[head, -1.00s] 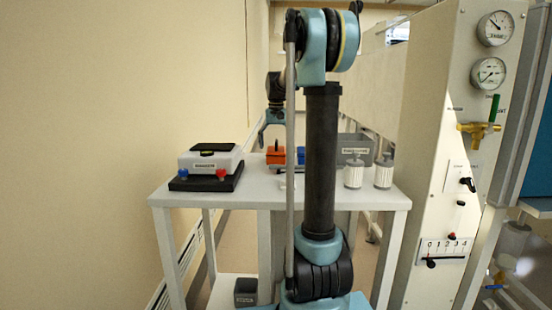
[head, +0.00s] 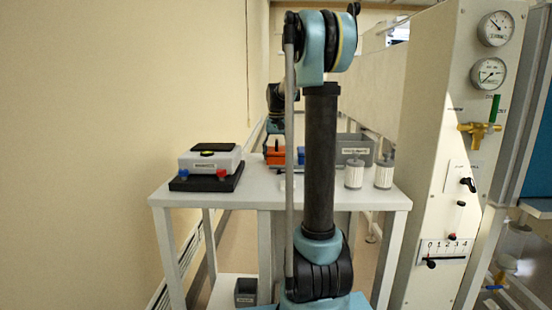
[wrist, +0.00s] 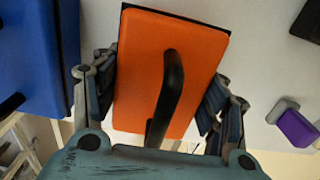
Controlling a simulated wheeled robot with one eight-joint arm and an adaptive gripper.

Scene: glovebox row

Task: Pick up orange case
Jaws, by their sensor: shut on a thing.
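The orange case (head: 275,158) is on the white table, partly hidden by my gripper and arm in the head view. In the wrist view the orange case (wrist: 200,60) fills the middle, with a black handle (wrist: 168,92) across its top face. My gripper (wrist: 162,78) is shut on the case, with one finger along its left side and one along its right side. In the head view my gripper (head: 273,148) is small, low over the case. I cannot tell any gap between case and table.
A blue case (wrist: 35,60) stands close to the left finger in the wrist view. A purple-ended object (wrist: 296,127) lies to the right. A grey bin (head: 354,148), two white canisters (head: 354,174) and a white device on a black base (head: 208,160) share the table.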

